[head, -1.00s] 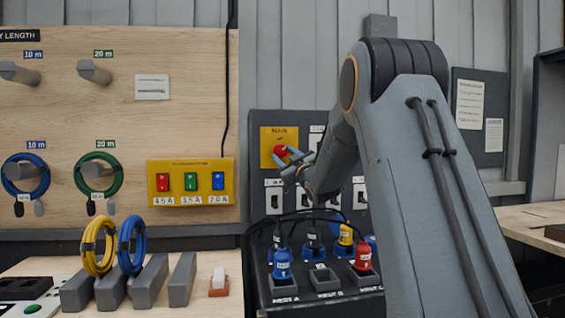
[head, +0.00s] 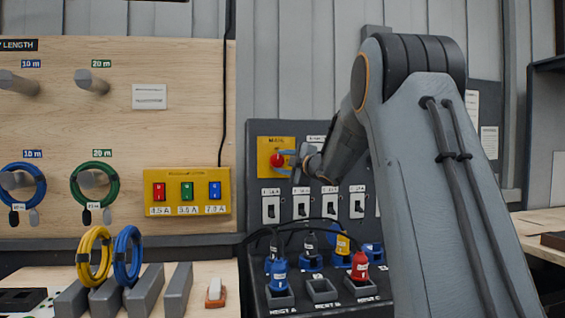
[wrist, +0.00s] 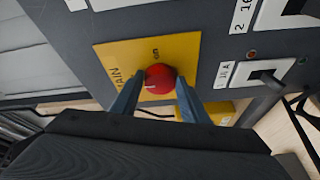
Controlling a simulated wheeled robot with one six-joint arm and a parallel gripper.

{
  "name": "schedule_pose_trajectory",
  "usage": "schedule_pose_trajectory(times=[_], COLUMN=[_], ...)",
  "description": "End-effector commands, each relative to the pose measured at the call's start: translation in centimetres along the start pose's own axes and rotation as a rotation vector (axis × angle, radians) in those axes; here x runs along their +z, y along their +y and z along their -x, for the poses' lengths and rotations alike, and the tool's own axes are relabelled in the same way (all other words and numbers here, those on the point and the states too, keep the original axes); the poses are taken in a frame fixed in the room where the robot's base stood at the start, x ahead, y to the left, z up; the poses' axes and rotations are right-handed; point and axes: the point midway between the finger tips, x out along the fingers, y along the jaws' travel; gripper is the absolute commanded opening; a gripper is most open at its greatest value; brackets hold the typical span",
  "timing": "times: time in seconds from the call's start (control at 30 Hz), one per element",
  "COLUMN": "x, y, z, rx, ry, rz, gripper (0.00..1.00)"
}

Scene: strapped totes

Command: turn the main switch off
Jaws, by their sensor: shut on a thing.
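The main switch is a red round knob (head: 277,160) on a yellow plate (head: 264,146) marked MAIN, at the upper left of a dark grey panel. It also shows in the wrist view as a red knob (wrist: 160,79) with a white mark on its face, the yellow plate (wrist: 118,60) around it. My gripper (head: 290,160) comes at it from the right in the head view. In the wrist view my gripper (wrist: 158,88) has its two blue-grey fingers on either side of the knob, shut on it. The knob's near side is partly hidden.
Below the knob is a row of white-plated switches (head: 301,207). Several coloured plugs, one of them red (head: 360,266), stand in sockets underneath. A wooden board at left holds coiled cables (head: 92,182) and a yellow button box (head: 187,191).

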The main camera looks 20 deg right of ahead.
Motion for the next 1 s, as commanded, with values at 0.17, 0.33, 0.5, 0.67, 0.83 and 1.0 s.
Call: schedule_pose_trajectory(times=[0.17, 0.33, 0.5, 0.67, 0.83, 1.0], x=[-0.02, -0.01, -0.01, -0.02, -0.04, -0.05], y=[0.01, 0.00, -0.01, -0.02, -0.01, 0.05], z=[0.00, -0.01, -0.02, -0.02, -0.02, -0.02], rx=[-0.021, -0.029, -0.030, -0.030, -0.030, -0.029], ry=[-0.004, -0.007, -0.007, -0.006, -0.006, -0.006], rz=[0.048, 0.068, 0.072, 0.071, 0.071, 0.071], gripper=[0.18, 0.18, 0.18, 0.18, 0.59, 0.59])
